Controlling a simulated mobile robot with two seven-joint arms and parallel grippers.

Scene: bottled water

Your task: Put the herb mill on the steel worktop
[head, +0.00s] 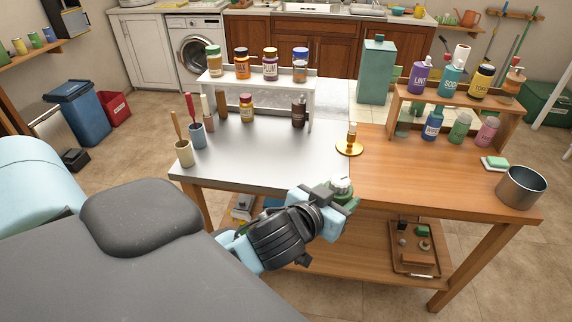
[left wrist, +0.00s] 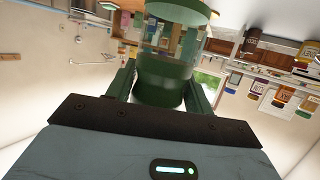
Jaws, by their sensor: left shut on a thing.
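The herb mill (head: 341,186), as I take it, is a green piece with a pale top in the head view. It fills the middle of the left wrist view as a green body (left wrist: 163,82) with a clear section and a green disc beyond. My left gripper (head: 337,198) is shut on it, its fingers (left wrist: 164,92) on either side of the body. Gripper and mill are over the table's front edge, near the seam between steel and wood. The steel worktop (head: 250,160) is the grey left part of the table. My right gripper is out of view.
A white riser (head: 262,84) with several jars stands at the back of the steel; cups with utensils (head: 185,150) stand at its left end. A brass candle holder (head: 349,147) is near the seam. A pot (head: 521,187) stands on the wood. The front steel is clear.

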